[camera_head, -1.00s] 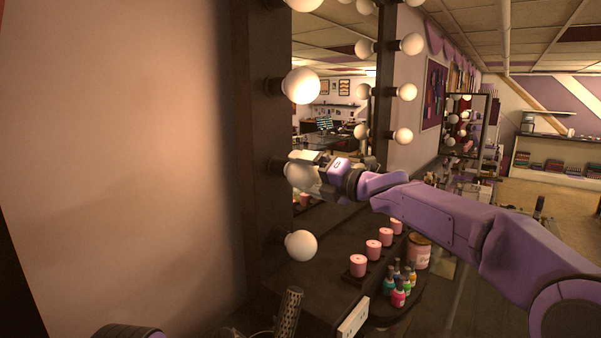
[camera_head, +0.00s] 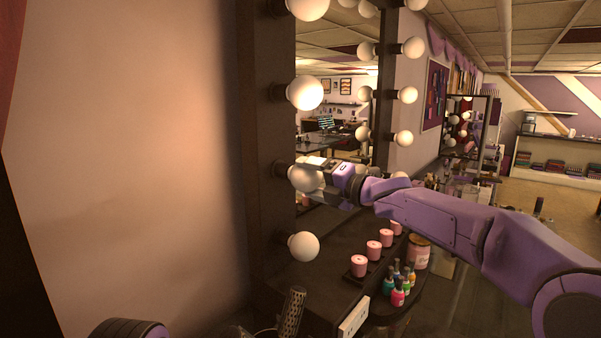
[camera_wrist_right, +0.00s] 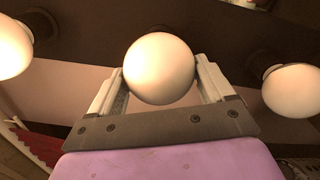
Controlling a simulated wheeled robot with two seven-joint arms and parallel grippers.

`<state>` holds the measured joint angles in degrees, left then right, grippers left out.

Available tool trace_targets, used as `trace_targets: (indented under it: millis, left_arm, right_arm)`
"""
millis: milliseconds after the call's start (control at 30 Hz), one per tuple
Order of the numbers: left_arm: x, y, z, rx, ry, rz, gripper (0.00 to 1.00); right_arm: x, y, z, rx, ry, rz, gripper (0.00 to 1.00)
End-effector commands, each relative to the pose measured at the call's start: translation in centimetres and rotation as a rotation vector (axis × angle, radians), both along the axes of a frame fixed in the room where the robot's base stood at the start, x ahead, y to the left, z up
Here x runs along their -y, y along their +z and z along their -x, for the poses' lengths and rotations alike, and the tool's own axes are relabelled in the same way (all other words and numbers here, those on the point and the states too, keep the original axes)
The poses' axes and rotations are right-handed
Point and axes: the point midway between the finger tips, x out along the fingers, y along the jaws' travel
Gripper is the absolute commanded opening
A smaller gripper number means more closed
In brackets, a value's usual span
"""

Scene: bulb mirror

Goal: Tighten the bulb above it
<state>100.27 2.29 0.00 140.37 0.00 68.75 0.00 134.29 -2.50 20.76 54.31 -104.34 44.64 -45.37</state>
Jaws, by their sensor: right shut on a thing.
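Round white bulbs run in a column up the near side of the dark mirror frame (camera_head: 258,130). My right gripper (camera_head: 312,175) is at the second-lowest visible bulb (camera_head: 300,181), its fingers on either side of the globe and partly covering it. In the right wrist view this bulb (camera_wrist_right: 159,68) sits between the two pale fingers of the gripper (camera_wrist_right: 160,80), which is shut on it. The bulb's base is mostly hidden behind its globe. A lower bulb (camera_head: 302,246) and an upper bulb (camera_head: 304,93) are free. My left gripper does not show.
Pink candles (camera_head: 373,251) stand in a row on a dark tray below right of the gripper. Small bottles (camera_head: 398,292) and a pink jar (camera_head: 419,250) are beside them. A perforated cylinder (camera_head: 291,313) stands in front. The wall left of the frame is bare.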

Motion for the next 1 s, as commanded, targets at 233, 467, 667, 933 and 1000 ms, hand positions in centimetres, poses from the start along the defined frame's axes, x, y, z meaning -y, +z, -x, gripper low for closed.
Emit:
trace_targets:
  millis: [233, 467, 667, 933, 1000]
  left_arm:
    - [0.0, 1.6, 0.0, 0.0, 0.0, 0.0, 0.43]
    - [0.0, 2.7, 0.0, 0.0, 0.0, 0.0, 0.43]
    - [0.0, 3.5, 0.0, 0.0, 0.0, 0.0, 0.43]
    - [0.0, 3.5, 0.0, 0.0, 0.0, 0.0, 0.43]
    - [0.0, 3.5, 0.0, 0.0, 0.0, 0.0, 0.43]
  right_arm:
    - [0.3, 0.9, -0.1, -0.078, -0.006, -0.064, 0.52]
    - [0.2, 1.0, -0.1, -0.152, -0.006, -0.113, 0.52]
    - [0.2, 1.0, -0.1, -0.206, -0.006, -0.152, 0.52]
    - [0.2, 0.9, -0.1, -0.218, -0.005, -0.162, 0.52]
    - [0.2, 0.9, -0.1, -0.218, -0.005, -0.162, 0.52]
